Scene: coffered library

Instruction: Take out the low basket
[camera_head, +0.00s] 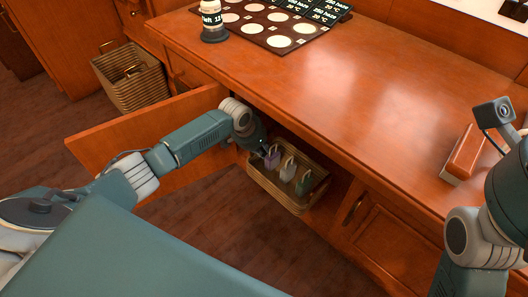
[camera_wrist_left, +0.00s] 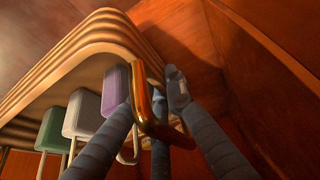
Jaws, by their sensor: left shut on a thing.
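The low basket (camera_head: 272,190) is woven and tan. It sits low at the opening of the cabinet under the counter, its near side showing past the counter edge. It holds a purple (camera_head: 272,157), a grey (camera_head: 289,168) and a green (camera_head: 304,184) item, each with a pale loop. My left gripper (camera_head: 263,150) is at the basket's left end. In the left wrist view its fingers (camera_wrist_left: 155,110) are closed around the basket's brass-coloured handle (camera_wrist_left: 151,88), beside the woven wall (camera_wrist_left: 70,45). My right arm shows at the right edge, but its gripper is out of view.
The cabinet door (camera_head: 130,125) stands open on the left, beneath my left arm. Another wicker basket (camera_head: 133,85) stands on the floor beyond it. The counter (camera_head: 330,95) overhangs the basket and bears a bottle (camera_head: 213,22), a disc board (camera_head: 270,27) and a red-brown block (camera_head: 466,152).

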